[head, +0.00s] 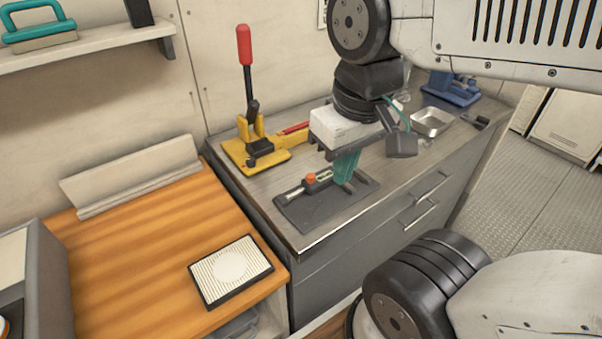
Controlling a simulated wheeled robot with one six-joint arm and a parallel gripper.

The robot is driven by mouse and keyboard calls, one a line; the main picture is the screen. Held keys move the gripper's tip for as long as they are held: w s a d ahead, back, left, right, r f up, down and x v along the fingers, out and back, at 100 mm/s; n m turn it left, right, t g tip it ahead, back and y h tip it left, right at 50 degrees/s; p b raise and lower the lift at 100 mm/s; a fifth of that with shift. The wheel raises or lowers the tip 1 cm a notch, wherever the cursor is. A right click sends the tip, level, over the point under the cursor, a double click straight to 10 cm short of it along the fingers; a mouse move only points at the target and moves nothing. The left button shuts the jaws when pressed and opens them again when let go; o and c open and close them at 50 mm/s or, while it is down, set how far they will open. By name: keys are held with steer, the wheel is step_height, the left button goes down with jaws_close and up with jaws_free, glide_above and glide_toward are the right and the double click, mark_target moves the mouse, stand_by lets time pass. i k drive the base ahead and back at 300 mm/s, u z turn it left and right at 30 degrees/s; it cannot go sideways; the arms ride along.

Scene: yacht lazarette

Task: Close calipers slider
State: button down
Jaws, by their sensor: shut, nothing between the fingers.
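The calipers (295,192) lie along a dark flat board (315,210) on the grey worktop. An orange knob (310,178) stands up on a dark block beside the silver end, seemingly on the slider. My gripper (345,178) points down over the right part of the board, to the right of the orange knob. Its teal fingers are shut with nothing between them. They hide part of the calipers' right side. I cannot tell whether the fingers touch the slider, nor how far the slider stands open.
A yellow lever press (255,153) with a red handle stands behind the board. A metal tray (432,122) and a blue tool (453,90) are to the right. A striped pad (231,271) lies on the wooden counter (150,265), front left.

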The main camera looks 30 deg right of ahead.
mark_target(314, 183)
steer(key=u, duration=1.4)
steer(key=k, duration=0.35)
steer(key=z, duration=1.3)
